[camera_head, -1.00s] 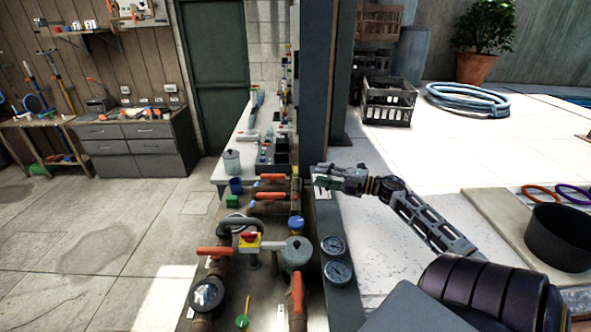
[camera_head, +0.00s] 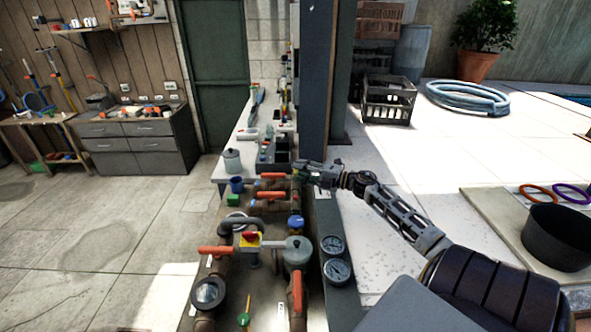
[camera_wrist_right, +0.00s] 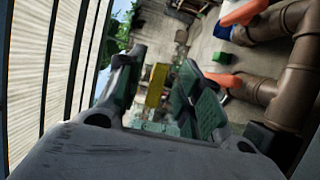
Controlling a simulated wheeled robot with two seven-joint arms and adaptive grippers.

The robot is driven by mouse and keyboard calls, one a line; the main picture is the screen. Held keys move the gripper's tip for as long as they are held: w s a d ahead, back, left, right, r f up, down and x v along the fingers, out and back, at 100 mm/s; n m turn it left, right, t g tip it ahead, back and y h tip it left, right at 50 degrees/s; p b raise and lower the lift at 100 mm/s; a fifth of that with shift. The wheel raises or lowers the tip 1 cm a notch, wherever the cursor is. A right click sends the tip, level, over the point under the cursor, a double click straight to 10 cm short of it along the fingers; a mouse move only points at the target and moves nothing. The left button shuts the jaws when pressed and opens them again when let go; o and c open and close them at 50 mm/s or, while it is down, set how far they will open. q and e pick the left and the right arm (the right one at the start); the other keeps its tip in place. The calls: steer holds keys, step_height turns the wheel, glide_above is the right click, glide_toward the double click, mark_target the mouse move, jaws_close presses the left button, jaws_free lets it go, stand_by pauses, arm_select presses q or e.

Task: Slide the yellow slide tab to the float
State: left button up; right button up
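My right gripper (camera_head: 306,173) reaches in from the right, in front of the dark post beside the pipe bench. In the right wrist view its two green-padded fingers (camera_wrist_right: 160,92) are apart. A yellow upright piece (camera_wrist_right: 155,86), which looks like the slide tab, shows in the gap between them, with space visible on both sides. I cannot tell its depth or whether a finger touches it. In the head view I cannot make out the tab at the gripper. I cannot identify the float in either view. My left gripper is not in view.
Brown pipes with orange handles (camera_head: 272,195) stand close to the left of the gripper. A dark post (camera_head: 314,80) rises behind it. Two gauges (camera_head: 333,245) are below. A black bucket (camera_head: 558,236) stands at right. Pale floor on the right is mostly clear.

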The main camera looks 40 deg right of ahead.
steer(key=shift+x, duration=1.05)
jaws_close()
